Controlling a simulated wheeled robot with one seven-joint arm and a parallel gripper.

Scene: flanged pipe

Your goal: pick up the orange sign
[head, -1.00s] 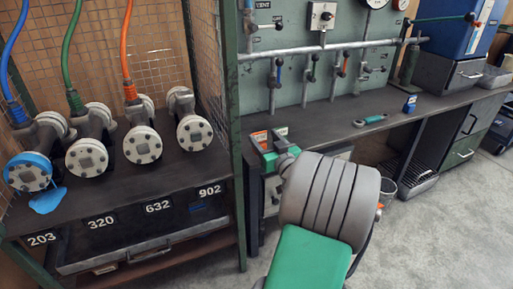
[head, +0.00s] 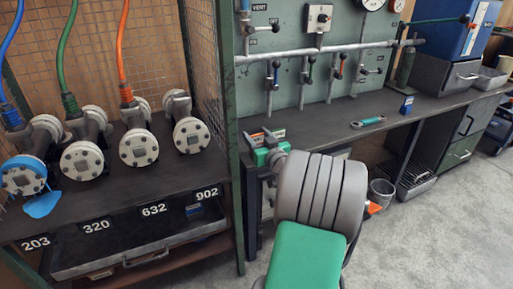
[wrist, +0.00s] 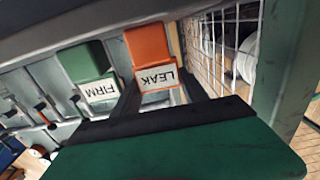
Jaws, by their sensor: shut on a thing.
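The orange sign (wrist: 147,46), with a white label reading LEAK, is in the upper middle of the wrist view. My gripper (wrist: 160,84) has its dark fingers on either side of this sign and is shut on it. In the head view, my gripper (head: 266,137) is at the left end of the workbench, and a small part of the orange sign (head: 279,133) shows by the fingers. A green sign (wrist: 88,62) labelled FIRM stands to the left of the orange one in the wrist view. I cannot tell whether the orange sign still touches the bench.
A green shelf post (head: 226,150) and wire mesh stand close left of my gripper. Flanged pipes (head: 82,160) sit on the left shelf. A bucket (head: 381,192) stands on the floor.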

